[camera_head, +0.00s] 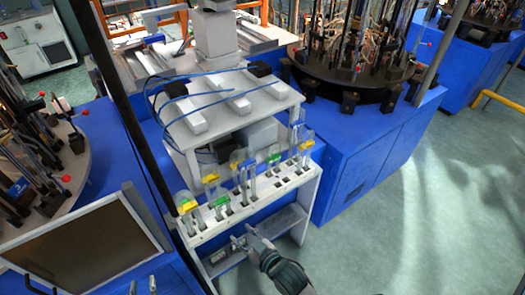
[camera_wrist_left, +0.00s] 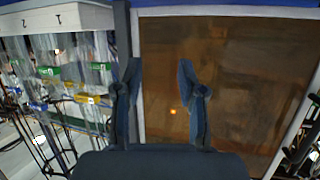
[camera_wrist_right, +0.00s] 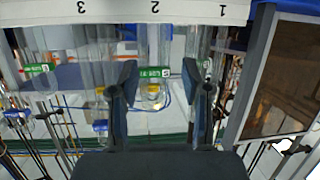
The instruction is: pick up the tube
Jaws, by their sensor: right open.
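Clear glass tubes with yellow and green labels stand in a white rack (camera_head: 245,212) in the middle of the head view. One tube with a green label (camera_wrist_right: 155,72) shows between the fingers of my right gripper (camera_wrist_right: 160,75) in the right wrist view, in line with the mark 2; no contact is visible. My right gripper (camera_head: 247,240) is open in front of the rack, below its top. My left gripper (camera_head: 142,286) is open and empty at the bottom left, near the dark panel; its spread fingers also show in the left wrist view (camera_wrist_left: 158,70).
A framed dark panel (camera_head: 85,250) stands left of the rack. A white stand (camera_head: 230,105) with blue hoses is behind it. Round machine tables (camera_head: 355,85) on blue bases flank the area. Open green floor (camera_head: 420,200) lies to the right.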

